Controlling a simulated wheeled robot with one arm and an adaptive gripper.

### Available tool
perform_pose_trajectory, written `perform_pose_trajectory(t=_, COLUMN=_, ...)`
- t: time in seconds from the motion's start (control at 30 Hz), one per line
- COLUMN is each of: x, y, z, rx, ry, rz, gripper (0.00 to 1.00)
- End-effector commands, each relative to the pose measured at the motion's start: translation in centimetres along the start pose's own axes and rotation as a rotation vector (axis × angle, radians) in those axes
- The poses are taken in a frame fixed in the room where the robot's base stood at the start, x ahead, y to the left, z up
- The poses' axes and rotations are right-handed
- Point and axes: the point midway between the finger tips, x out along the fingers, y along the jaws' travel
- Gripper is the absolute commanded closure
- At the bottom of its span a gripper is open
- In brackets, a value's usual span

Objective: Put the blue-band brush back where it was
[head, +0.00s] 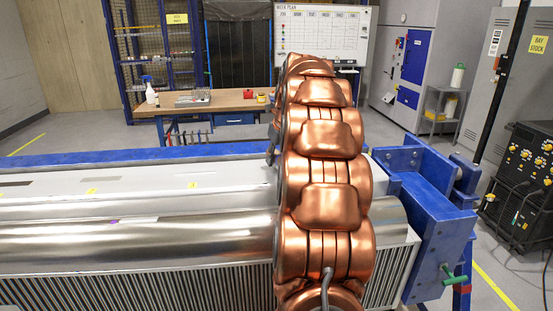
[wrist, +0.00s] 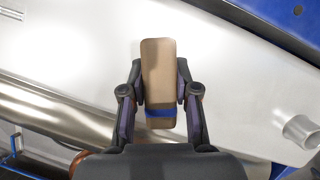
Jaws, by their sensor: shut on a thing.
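The blue-band brush (wrist: 158,58) shows in the wrist view as a flat tan block with a blue band across its lower part. My gripper (wrist: 160,88) is shut on its two long sides, and the brush points away from the wrist. Behind it is a smooth pale metal surface; whether the brush touches it I cannot tell. In the head view my copper-coloured arm covers the middle, and neither gripper nor brush can be seen. The jig's silver cylinder (head: 150,240) lies left of my arm, below a pale ledge with yellow labels (head: 92,190).
A blue jig end frame (head: 437,215) with a green handle (head: 453,275) stands at the right. A short metal pipe stub (wrist: 300,130) sticks out at the right in the wrist view. A wooden workbench (head: 225,105) with a spray bottle (head: 151,92) stands behind the jig.

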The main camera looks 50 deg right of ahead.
Motion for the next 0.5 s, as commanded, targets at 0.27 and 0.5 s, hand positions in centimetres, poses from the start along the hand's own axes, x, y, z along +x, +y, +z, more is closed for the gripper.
perform_pose_trajectory(t=0.27, x=1.1, y=0.0, z=-0.5, rx=-0.001, ry=-0.001, rz=-0.001, gripper=1.00)
perform_pose_trajectory(t=0.5, x=1.3, y=0.0, z=-0.5, rx=0.000, ry=-0.001, rz=-0.001, gripper=1.00)
